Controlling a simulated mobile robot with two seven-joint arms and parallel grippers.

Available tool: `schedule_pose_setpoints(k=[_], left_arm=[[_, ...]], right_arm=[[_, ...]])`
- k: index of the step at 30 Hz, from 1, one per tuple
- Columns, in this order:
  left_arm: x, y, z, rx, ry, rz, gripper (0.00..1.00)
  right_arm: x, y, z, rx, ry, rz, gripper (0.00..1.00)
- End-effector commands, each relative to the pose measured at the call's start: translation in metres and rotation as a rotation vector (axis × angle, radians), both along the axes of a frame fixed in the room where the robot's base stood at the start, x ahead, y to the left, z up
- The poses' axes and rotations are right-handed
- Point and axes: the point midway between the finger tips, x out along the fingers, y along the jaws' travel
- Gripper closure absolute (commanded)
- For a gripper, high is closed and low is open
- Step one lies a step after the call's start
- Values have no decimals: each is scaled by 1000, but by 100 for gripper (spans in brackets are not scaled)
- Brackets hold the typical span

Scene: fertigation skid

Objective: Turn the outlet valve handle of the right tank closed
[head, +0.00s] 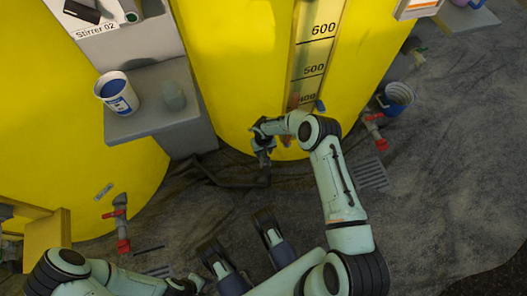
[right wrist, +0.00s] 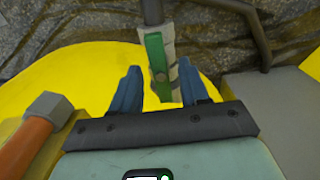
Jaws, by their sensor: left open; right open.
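The right-hand yellow tank (head: 230,60) carries a level scale. In the right wrist view, a green lever-like part (right wrist: 155,52) lies along a grey fitting at the end of a dark pipe. I cannot tell for certain that it is the outlet valve handle. My right gripper (head: 263,137) is low at this tank's front; its arm hides much there. In the right wrist view its blue fingers (right wrist: 158,82) are open, one on each side of the fitting, with gaps visible. My left gripper (head: 240,240) is open and empty, above the floor in front.
Red-handled valves stand at the left tank (head: 122,222) and to the right (head: 373,122). A grey shelf (head: 150,125) holds a blue-and-white cup (head: 116,92). A blue bucket (head: 397,98) stands right. In the right wrist view an orange-brown pipe (right wrist: 30,140) is close on the left.

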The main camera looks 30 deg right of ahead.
Motion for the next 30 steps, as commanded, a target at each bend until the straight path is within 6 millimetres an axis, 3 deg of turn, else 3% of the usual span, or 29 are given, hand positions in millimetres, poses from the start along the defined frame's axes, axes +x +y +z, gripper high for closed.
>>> schedule_pose_setpoints(k=[7,11,12,22,30], left_arm=[[-1,0,0,0,2,0,57],[0,0,0,0,1,0,57],[0,0,0,0,1,0,57],[1,0,0,0,-2,-1,57],[4,-1,2,1,-15,-2,57]], right_arm=[[0,0,-1,0,0,0,55],[0,0,-1,0,0,0,98],[0,0,-1,0,0,0,100],[0,0,0,0,1,-30,100],[0,1,0,-2,0,-176,100]])
